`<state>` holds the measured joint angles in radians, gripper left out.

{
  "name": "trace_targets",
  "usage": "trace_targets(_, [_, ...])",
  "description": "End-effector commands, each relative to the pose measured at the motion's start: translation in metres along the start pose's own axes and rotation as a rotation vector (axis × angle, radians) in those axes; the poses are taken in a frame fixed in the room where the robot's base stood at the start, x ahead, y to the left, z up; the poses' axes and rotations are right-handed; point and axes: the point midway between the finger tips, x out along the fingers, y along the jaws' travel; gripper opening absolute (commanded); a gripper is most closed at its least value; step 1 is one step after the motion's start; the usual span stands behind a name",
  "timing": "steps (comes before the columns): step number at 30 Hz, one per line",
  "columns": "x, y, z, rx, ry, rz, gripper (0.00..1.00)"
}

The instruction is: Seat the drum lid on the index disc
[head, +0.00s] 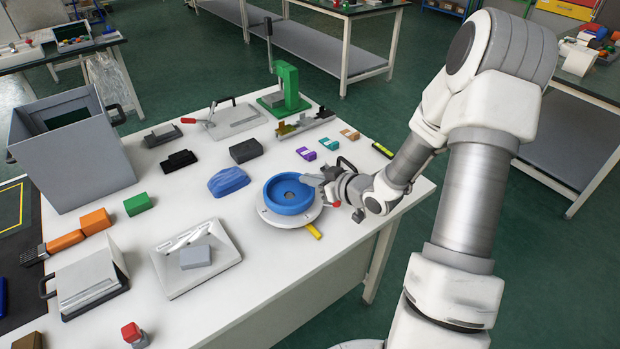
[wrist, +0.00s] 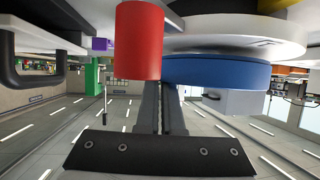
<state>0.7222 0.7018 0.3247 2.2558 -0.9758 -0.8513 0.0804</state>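The blue round drum lid (head: 288,207), a shallow dish with a grey middle, lies over the pale index disc (head: 268,219) near the table's right edge. A yellow tab sticks out at the disc's front. My gripper (head: 314,181) is at the lid's right rim, its fingers close together on the rim. The wrist view is upside down. It shows the fingers (wrist: 165,100) meeting the lid's blue wall (wrist: 220,71), with the pale disc (wrist: 235,45) beside the lid. A red cylinder (wrist: 139,42) stands close by and covers part of the fingers. Whether lid and disc fully touch is unclear.
A blue block (head: 228,181) lies left of the disc. Purple blocks (head: 306,154) lie behind it. A grey plate with a block (head: 196,257) is at front left. A green press (head: 288,88) and a grey bin (head: 72,155) stand farther back. Some tabletop in front is bare.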

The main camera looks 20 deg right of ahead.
Motion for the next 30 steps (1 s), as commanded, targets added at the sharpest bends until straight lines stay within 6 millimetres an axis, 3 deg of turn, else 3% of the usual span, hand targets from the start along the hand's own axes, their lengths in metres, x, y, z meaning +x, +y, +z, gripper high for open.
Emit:
trace_targets(8, [0.004,0.0,0.007,0.0,0.002,0.0,0.0])
trace_targets(12, [0.003,0.0,0.006,0.0,0.002,0.0,0.25])
trace_targets(15, [0.003,0.0,0.006,0.0,0.001,0.0,0.39])
trace_targets(25, [-0.001,0.001,0.006,0.0,-0.001,0.001,0.39])
trace_targets(30, [-0.024,0.001,0.004,0.0,-0.001,0.004,0.39])
